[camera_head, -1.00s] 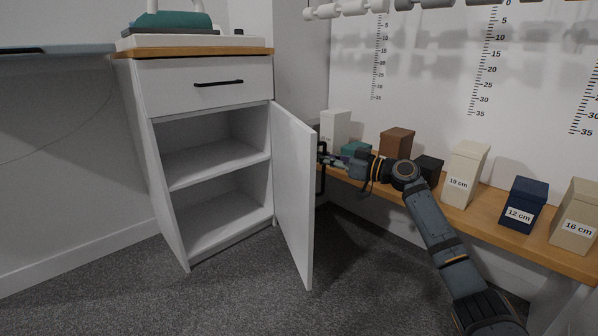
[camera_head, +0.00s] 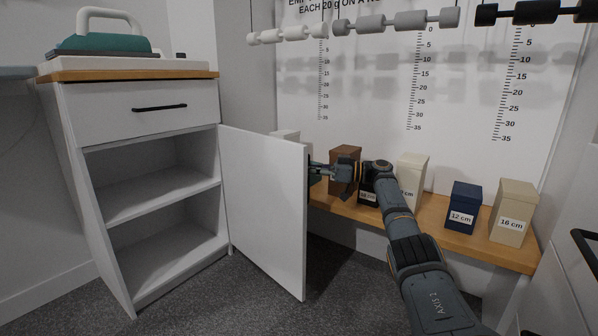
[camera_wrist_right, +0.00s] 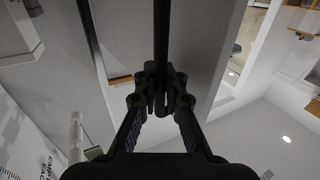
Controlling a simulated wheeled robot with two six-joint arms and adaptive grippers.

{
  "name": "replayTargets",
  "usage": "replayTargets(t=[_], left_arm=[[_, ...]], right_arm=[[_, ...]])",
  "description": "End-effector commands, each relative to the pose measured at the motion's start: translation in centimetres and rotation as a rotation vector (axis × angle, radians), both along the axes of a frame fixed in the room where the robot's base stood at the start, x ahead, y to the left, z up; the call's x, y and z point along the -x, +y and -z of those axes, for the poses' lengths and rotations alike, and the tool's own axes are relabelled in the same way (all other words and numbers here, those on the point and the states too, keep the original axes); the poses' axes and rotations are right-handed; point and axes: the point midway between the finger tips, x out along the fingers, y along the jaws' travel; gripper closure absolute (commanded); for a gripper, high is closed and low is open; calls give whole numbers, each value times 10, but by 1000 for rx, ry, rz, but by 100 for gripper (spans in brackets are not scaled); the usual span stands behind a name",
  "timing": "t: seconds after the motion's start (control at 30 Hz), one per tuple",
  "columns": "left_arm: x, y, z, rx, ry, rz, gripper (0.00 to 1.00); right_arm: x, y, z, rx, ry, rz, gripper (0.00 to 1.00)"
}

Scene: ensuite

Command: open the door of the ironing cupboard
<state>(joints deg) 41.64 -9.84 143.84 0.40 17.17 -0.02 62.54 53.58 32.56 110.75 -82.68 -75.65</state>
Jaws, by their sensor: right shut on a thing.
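The white ironing cupboard (camera_head: 72,180) stands at the left of the head view, with a drawer above two open shelf spaces. Its door (camera_head: 265,215) is hinged on the right side and stands wide open, its inner face towards me. My right gripper (camera_head: 318,172) is at the door's free edge, its fingertips partly hidden behind the door. In the right wrist view the right gripper (camera_wrist_right: 160,92) is shut on the black bar handle (camera_wrist_right: 162,35) on the door's outer face. My left gripper is not in view.
A wooden bench (camera_head: 430,220) runs behind my right arm, carrying several labelled boxes, including a navy one (camera_head: 462,206). A teal iron (camera_head: 105,38) stands on the cupboard top. The shelf spaces look empty. Grey carpet (camera_head: 215,310) in front is clear.

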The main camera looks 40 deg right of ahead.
Motion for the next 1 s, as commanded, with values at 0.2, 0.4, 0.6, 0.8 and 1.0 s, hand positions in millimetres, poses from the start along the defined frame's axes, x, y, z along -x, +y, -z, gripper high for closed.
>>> replayTargets(t=[0.2, 0.4, 0.6, 0.8, 1.0], left_arm=[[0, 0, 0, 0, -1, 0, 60], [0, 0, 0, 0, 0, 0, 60], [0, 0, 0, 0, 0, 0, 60], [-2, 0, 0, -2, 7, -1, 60], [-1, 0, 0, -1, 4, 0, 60]], right_arm=[[3, -3, 2, 3, 7, 0, 100], [3, -3, 2, 3, 8, 1, 86], [2, -2, 1, 2, 5, 1, 82], [6, -6, 1, 2, 5, 3, 82], [36, -30, 1, 3, 5, 6, 82]])
